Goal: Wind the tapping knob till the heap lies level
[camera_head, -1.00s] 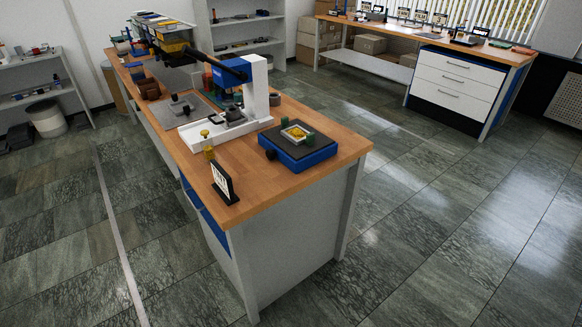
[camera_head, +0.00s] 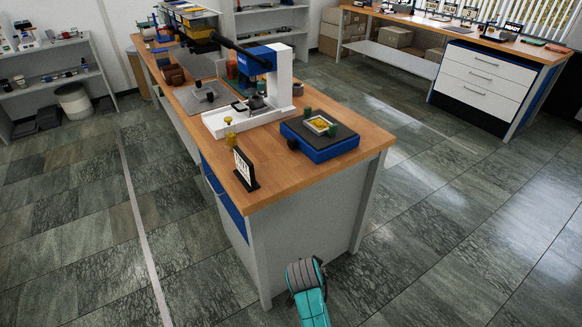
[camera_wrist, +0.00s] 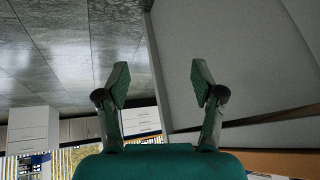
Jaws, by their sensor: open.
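A low blue box with a dark top plate (camera_head: 334,142) stands near the front end of the wooden bench. On it sits a small pale square tray (camera_head: 309,126) holding a yellow heap (camera_head: 320,124), with small green pieces beside it. Whether the heap is level is too small to tell. A black knob (camera_head: 293,144) sticks out of the box's left side. My gripper (camera_wrist: 160,82) is open and empty in the wrist view, its two fingers well apart. In the head view only my teal arm shows, low in front of the bench, well away from the knob.
A white and blue press (camera_head: 283,78) stands behind the box. A black sign (camera_head: 245,170) and a yellow-topped piece (camera_head: 229,130) stand to the left on the bench (camera_head: 290,178). A drawer bench (camera_head: 485,80) is at the far right. The floor between is clear.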

